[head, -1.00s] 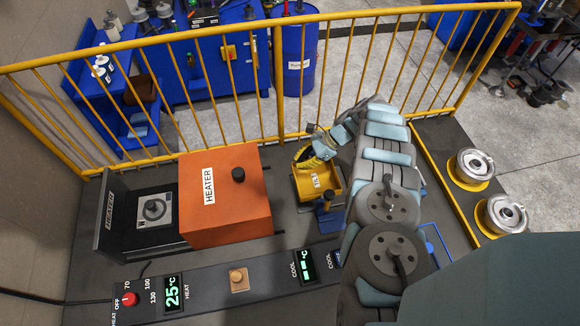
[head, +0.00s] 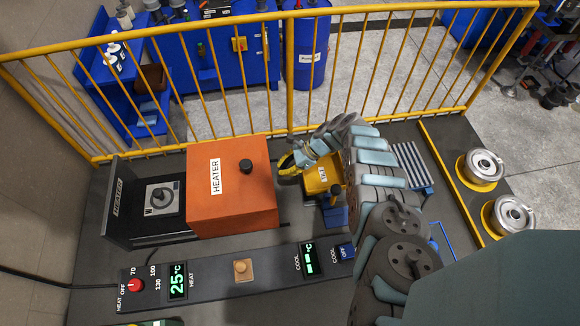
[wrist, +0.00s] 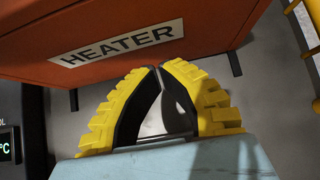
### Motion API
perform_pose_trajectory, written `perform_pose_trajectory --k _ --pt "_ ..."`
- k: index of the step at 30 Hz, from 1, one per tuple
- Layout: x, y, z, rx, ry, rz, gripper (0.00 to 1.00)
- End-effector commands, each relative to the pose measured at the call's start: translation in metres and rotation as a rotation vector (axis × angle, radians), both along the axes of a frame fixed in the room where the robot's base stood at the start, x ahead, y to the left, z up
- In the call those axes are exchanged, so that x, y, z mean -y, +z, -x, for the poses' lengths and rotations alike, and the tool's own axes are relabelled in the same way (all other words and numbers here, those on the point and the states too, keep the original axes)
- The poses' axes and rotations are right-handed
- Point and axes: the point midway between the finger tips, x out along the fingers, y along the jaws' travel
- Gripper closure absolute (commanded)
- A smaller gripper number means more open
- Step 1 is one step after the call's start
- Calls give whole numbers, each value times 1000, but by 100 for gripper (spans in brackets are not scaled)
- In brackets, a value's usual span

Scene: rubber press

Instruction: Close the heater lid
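My gripper (head: 288,165) is just right of the lid's right side, low down. In the wrist view its yellow fingers (wrist: 160,68) have their tips together with nothing seen between them. The lid's labelled orange face (wrist: 110,45) is right ahead of them; I cannot tell whether they touch.
The control panel (head: 215,277) with a red knob and a 25°C display runs along the front. A yellow railing (head: 290,60) stands behind. Two metal pots (head: 484,165) are at the right.

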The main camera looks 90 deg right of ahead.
Motion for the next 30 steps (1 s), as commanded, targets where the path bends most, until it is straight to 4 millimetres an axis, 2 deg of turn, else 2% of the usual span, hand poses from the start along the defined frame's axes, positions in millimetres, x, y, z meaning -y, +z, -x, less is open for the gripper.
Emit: perform_pose_trajectory --k 6,23,26,30 --pt "-4 0 -13 1 1 -3 100" --pt "-5 0 -19 0 1 -1 100" --pt "-7 1 -25 0 3 -1 100" --pt "-12 2 -44 0 6 -3 100"
